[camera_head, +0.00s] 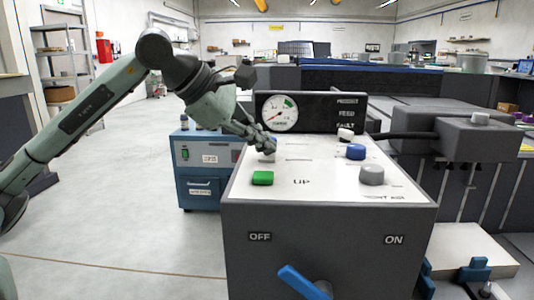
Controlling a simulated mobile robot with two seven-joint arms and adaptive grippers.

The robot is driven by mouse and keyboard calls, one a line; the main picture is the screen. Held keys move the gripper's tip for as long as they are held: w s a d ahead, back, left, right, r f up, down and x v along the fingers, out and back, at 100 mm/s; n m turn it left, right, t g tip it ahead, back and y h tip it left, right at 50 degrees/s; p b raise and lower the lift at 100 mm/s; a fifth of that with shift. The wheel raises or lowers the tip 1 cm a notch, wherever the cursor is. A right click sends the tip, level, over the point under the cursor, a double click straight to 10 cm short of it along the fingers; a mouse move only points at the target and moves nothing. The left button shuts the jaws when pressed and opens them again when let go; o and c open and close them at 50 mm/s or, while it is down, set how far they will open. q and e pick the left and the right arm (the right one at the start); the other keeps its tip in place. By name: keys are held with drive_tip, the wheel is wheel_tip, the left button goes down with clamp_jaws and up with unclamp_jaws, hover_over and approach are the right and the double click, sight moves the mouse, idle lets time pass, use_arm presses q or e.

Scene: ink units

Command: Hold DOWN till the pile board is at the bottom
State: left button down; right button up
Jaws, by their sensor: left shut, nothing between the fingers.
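The control panel (315,192) has a pale sloped top on a dark grey box. A green button (262,178) sits at its near left, beside the printed word UP. My left gripper (268,148) is shut and empty, its fingertips pointing down at the panel's left side behind the green button. The fingers cover most of whatever control and label lie there, and I cannot tell whether they touch it. No DOWN label can be read. A pale flat board (462,250) lies low at the right; I cannot tell whether it is the pile board. My right gripper is not in view.
Grey (372,174), blue (356,152) and white (345,134) knobs stand on the panel's right. A gauge (279,113) is behind. A blue lever (302,282) sits on the front between OFF and ON. A blue cabinet (204,160) stands left; open floor lies nearer.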

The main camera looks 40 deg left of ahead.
sight(263, 157)
use_arm(q)
drive_tip(key=shift+r+p, duration=0.85)
wheel_tip(263, 157, up, 5)
drive_tip(key=p, duration=0.5)
idle(0.3)
